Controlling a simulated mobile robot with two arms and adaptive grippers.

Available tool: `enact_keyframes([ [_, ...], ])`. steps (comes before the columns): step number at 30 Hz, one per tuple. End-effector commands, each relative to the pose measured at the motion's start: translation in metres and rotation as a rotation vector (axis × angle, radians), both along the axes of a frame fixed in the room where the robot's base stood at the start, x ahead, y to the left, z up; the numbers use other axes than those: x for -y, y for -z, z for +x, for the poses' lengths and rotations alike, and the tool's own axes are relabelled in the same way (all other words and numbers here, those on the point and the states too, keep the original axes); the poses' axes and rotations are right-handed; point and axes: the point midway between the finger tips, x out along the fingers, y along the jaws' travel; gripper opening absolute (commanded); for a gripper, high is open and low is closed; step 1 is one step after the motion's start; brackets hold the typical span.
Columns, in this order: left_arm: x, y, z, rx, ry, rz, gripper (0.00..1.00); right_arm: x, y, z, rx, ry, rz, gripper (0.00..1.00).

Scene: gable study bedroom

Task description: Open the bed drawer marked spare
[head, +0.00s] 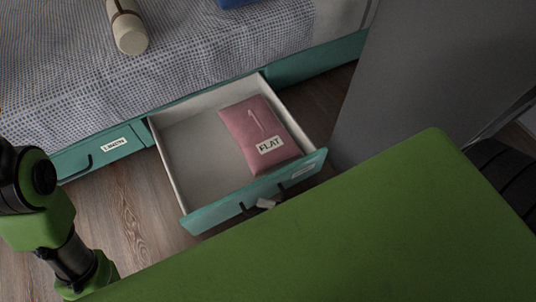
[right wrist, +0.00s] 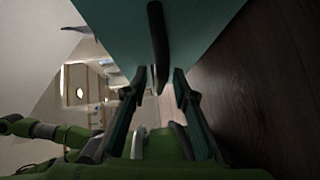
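A teal bed drawer (head: 207,218) stands pulled out from under the bed, with its pale inside showing. A label (head: 303,171) on its front is too small and slanted to read. My right gripper (head: 267,203) is at the front's dark handle, mostly hidden behind a green surface. In the right wrist view its two fingers (right wrist: 159,80) are apart, with the dark handle (right wrist: 157,35) between them and gaps on both sides. My left arm shows at the left edge of the head view, but its gripper does not.
A pink packet (head: 255,125) marked FLAT lies in the open drawer. A shut teal drawer (head: 95,153) with another label is to its left. A grey panel (head: 420,70) stands close on the right. Wood floor (head: 135,210) is bare left of the open drawer.

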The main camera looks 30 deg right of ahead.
Motion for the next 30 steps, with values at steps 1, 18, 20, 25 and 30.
enact_keyframes([
  [1, 0.000, 0.000, 0.000, 0.000, 0.000, -0.002, 0.79, 0.000, 0.000, 0.000, 0.001, -0.001, 0.001, 0.26],
  [18, 0.000, 0.000, 0.001, -0.002, 0.000, 0.001, 0.79, 0.065, -0.011, -0.060, -0.003, 0.001, -0.002, 0.26],
  [20, 0.000, 0.000, 0.001, -0.002, 0.000, 0.001, 0.79, 0.072, -0.013, -0.067, -0.003, 0.000, -0.001, 0.26],
  [25, 0.000, 0.000, 0.001, -0.002, 0.000, 0.001, 0.79, 0.085, -0.016, -0.078, -0.001, 0.001, 0.000, 0.26],
  [30, 0.000, 0.000, 0.001, -0.002, 0.000, 0.001, 0.79, 0.088, -0.017, -0.081, 0.000, 0.001, 0.000, 0.26],
])
